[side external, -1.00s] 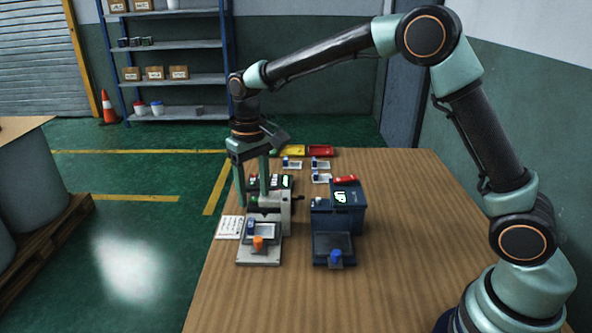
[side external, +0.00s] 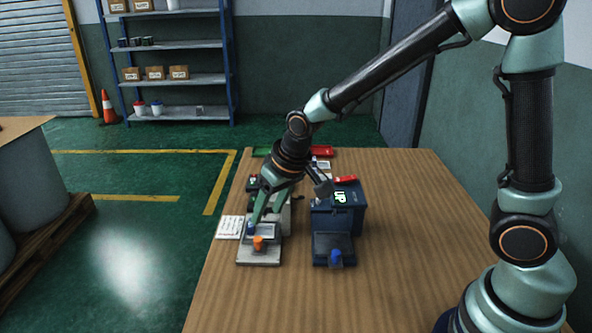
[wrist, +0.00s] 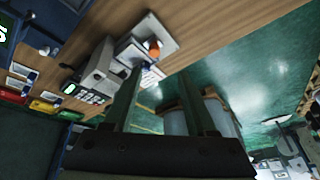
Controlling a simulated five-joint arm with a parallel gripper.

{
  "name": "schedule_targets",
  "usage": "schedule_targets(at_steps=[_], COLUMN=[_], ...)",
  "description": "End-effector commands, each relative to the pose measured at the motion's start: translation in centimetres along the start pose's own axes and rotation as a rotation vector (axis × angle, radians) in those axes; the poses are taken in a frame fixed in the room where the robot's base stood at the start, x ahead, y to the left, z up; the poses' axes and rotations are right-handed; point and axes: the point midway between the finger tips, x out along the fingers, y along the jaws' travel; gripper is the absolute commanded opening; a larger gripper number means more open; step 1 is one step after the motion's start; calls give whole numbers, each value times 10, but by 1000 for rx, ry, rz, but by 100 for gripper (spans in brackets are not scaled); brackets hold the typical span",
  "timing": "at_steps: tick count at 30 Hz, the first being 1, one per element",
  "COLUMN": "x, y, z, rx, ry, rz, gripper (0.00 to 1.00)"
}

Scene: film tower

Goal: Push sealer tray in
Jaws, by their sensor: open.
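Two machines with front trays stand side by side; I cannot tell for sure which one is the sealer. The dark blue machine (side external: 345,218) has a lit "UP" display and a dark tray (side external: 332,243) extended at its front, with a blue knob (side external: 336,257). The grey machine (wrist: 101,66) on the left has a pale tray (side external: 256,258) in front with an orange knob (side external: 258,243). The knob also shows in the wrist view (wrist: 154,47). My gripper (wrist: 160,78) is open and tilted down-left over the grey machine, its fingers partly hiding it.
A white printed sheet (side external: 229,227) lies left of the grey tray. Coloured bins (side external: 322,151) and small parts trays stand at the back. A keypad unit (wrist: 84,92) stands behind the grey machine. The table (side external: 420,230) is clear on the right.

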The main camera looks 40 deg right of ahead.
Motion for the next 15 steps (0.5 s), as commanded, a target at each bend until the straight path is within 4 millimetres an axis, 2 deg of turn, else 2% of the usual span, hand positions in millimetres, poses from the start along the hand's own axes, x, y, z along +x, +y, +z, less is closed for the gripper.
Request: schedule_targets(at_steps=[15], x=[78], y=[7], z=[0], rx=[1], ry=[-3], rz=[7], gripper=[57])
